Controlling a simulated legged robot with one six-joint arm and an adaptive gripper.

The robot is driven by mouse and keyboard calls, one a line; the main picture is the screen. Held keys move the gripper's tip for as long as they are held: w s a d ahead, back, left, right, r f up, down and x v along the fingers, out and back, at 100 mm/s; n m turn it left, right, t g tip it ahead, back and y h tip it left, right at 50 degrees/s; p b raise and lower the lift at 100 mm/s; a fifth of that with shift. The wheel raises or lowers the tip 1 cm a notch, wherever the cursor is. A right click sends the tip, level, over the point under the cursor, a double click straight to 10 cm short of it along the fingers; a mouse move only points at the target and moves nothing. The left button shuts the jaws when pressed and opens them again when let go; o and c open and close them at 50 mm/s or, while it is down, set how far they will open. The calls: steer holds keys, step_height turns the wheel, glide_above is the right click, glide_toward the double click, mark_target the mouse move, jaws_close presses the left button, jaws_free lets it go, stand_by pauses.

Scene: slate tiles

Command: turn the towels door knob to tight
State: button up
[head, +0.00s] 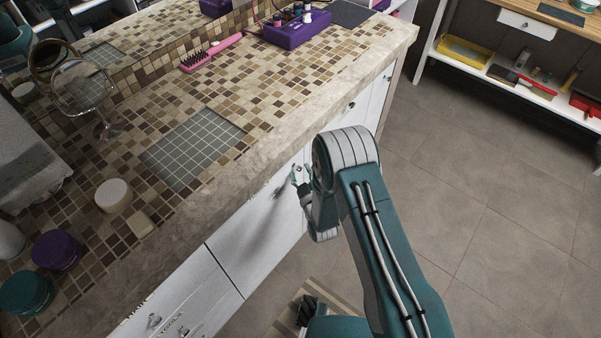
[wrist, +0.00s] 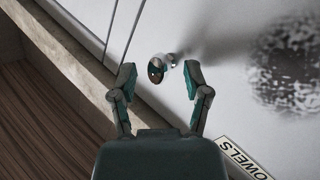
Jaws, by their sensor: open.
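The towels door knob (wrist: 157,68) is a small shiny metal knob on a white door (wrist: 240,50). A label (wrist: 243,158) reading "OWELS" lies at the lower right of the wrist view, partly cut off. My gripper (wrist: 160,78) is open, with one finger on each side of the knob and a visible gap to both. The fingertips reach about level with the knob. In the head view my gripper (head: 300,182) is at the white front below the counter edge, partly hidden by my arm. The knob's tight mark cannot be made out.
The stone counter edge (head: 230,185) overhangs the cabinet front. On the tiled top are a purple box (head: 290,30), a pink brush (head: 212,52), a round mirror (head: 82,88) and jars. Other knobs (head: 155,320) are at lower left. The floor at right is clear.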

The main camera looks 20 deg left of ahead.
jaws_close()
steer(key=m+g, duration=0.3)
steer(key=m, duration=0.1)
steer(key=shift+r+h, duration=0.3)
steer(key=shift+h, duration=0.1)
steer(key=m+g, duration=0.3)
steer(key=m, duration=0.1)
steer(key=shift+w+d+r+g, duration=0.15)
steer(key=shift+w+r+g, duration=0.05)
steer(key=shift+g, duration=0.2)
steer(key=m+g, duration=0.2)
steer(key=m+g+y, duration=0.1)
steer(key=shift+w+d, duration=0.1)
steer(key=shift+w, duration=0.15)
steer(key=m+g, duration=0.1)
steer(key=m+g+y, duration=0.1)
steer(key=m+g, duration=0.1)
steer(key=shift+w+d+g+y, duration=0.1)
steer(key=shift+w+g+y, duration=0.15)
steer(key=shift+g+y, duration=0.05)
steer(key=shift+f, duration=0.1)
stand_by(0.3)
